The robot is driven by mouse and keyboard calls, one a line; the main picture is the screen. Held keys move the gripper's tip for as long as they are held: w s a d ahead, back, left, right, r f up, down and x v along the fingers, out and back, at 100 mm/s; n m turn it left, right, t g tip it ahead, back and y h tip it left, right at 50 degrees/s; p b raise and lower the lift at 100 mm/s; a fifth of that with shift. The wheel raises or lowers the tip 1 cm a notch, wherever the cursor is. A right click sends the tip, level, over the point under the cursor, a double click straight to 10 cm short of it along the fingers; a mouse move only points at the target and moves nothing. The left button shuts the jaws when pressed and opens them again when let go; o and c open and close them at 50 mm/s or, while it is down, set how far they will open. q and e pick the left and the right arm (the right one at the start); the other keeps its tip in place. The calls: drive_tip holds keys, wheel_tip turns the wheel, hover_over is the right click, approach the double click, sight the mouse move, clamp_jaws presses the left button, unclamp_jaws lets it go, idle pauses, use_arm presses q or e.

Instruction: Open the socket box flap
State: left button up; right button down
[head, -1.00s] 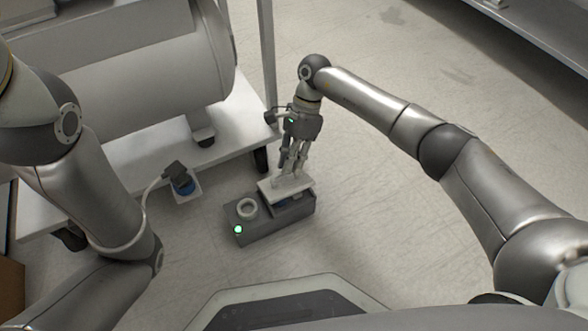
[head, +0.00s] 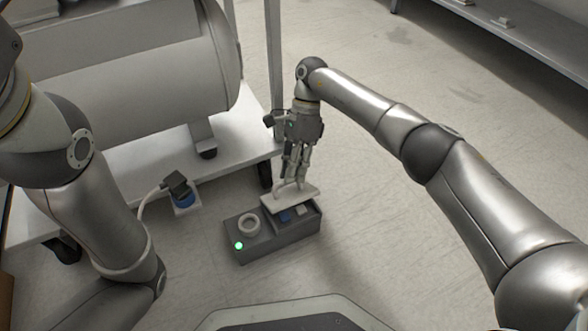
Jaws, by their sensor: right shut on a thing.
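The socket box (head: 262,243) is a dark grey box on the floor, with a lit green light and a round white ring on its left part. Its light flap (head: 304,198) is tilted up at the right part, and a blue socket (head: 285,216) shows beneath its near edge. My right gripper (head: 292,186) points down at the flap from behind and is shut on it; the exact contact at the fingertips is small in the picture. My left arm comes in at the left, but its gripper is out of the picture.
A large grey tank (head: 130,80) rests on a white wheeled platform (head: 128,178) behind and left of the box. A black plug with a cable sits on a blue socket (head: 185,200) left of the box. The floor (head: 370,210) right of the box is clear.

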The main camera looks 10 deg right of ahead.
drive_tip(key=c, duration=1.5)
unclamp_jaws()
wheel_tip(320, 180, up, 10)
